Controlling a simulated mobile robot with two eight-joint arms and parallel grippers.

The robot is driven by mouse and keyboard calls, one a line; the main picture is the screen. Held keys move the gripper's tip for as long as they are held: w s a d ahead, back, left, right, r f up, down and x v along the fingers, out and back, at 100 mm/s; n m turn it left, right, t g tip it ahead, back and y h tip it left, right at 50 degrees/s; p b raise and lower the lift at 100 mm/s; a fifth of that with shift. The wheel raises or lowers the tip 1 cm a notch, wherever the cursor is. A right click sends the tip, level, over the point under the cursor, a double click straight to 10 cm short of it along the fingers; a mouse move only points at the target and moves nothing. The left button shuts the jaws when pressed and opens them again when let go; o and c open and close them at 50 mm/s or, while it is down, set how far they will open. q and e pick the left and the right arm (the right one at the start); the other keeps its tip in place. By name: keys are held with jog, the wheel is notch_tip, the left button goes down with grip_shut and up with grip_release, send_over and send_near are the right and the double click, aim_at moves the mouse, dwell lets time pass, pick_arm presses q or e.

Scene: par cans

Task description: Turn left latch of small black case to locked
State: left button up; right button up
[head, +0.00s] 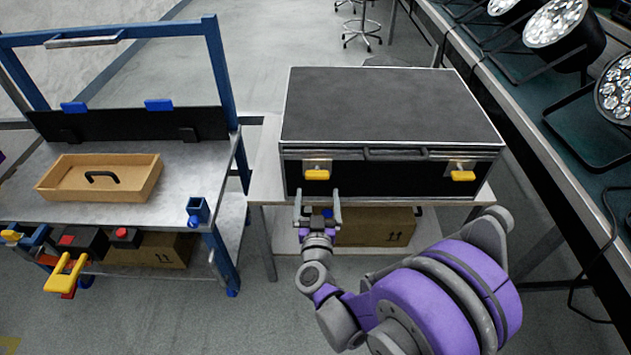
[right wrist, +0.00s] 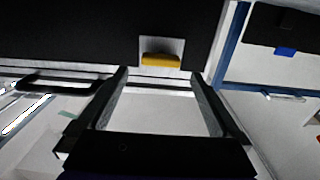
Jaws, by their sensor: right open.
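The small black case (head: 390,105) sits closed on a light table, its front facing me. Its left latch (head: 317,175) is a yellow tab on a silver plate, lying level across the plate. The right latch (head: 462,176) looks alike. My right gripper (head: 317,196) is open and empty, just below the left latch, with one finger to each side. In the right wrist view the yellow latch (right wrist: 160,60) shows just beyond and between the open fingertips (right wrist: 160,73), apart from both. My left gripper is not in view.
A black handle (head: 396,154) is on the case front between the latches. A cardboard box (head: 375,228) is on the shelf below. A workbench with a wooden tray (head: 60,192) stands left. Stage lights (head: 552,22) line the right bench.

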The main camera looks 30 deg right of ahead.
aim_at(317, 179)
jog(key=x, duration=0.6)
jog(key=shift+w, duration=0.2)
jog(key=shift+c, duration=0.2)
jog(key=c, duration=1.2)
